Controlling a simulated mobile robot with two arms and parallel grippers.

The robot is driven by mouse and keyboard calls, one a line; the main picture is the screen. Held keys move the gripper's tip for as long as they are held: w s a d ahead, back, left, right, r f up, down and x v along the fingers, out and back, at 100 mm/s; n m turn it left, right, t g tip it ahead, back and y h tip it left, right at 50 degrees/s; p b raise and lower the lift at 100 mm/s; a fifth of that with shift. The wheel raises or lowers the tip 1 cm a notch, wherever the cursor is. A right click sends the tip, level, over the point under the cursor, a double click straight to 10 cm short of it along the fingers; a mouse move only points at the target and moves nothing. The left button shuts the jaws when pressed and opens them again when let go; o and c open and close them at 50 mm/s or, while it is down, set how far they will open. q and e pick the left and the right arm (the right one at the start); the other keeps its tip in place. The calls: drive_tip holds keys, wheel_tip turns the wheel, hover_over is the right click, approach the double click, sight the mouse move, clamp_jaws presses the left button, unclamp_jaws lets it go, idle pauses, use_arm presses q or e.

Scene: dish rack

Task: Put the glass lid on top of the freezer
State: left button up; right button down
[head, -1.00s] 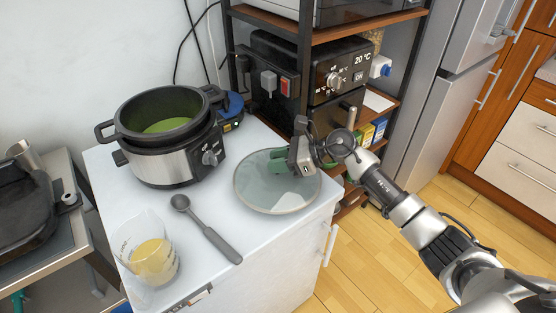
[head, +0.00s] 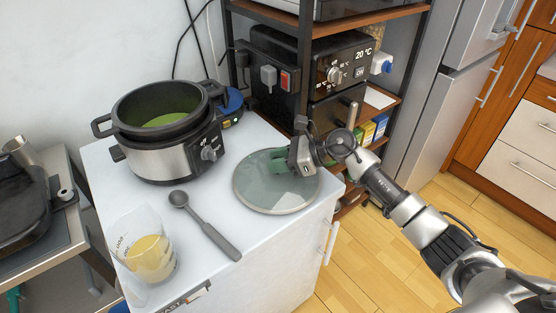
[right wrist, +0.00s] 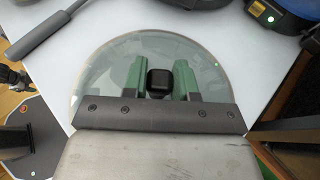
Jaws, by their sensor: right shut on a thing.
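The round glass lid (head: 268,196) lies flat at the right part of the white freezer top (head: 190,262), on it or just above it; I cannot tell which. The lid is clear with a pale rim and a black knob (right wrist: 160,83). My right gripper (head: 281,163) is over the lid, its green fingers on both sides of the knob and shut on it. In the right wrist view the gripper (right wrist: 155,82) covers the near part of the lid. My left gripper is not in view.
A black and steel cooker (head: 165,158) with green contents stands at the back left of the freezer top. A grey ladle (head: 206,228) and a measuring cup (head: 148,258) with yellow contents are left of the lid. A shelf (head: 345,30) stands behind.

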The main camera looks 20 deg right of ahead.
drive_tip(key=c, duration=0.8)
unclamp_jaws()
drive_tip(key=shift+f, duration=0.1)
drive_tip(key=shift+c, duration=0.3)
drive_tip(key=c, duration=0.3)
drive_tip(key=shift+c, duration=0.2)
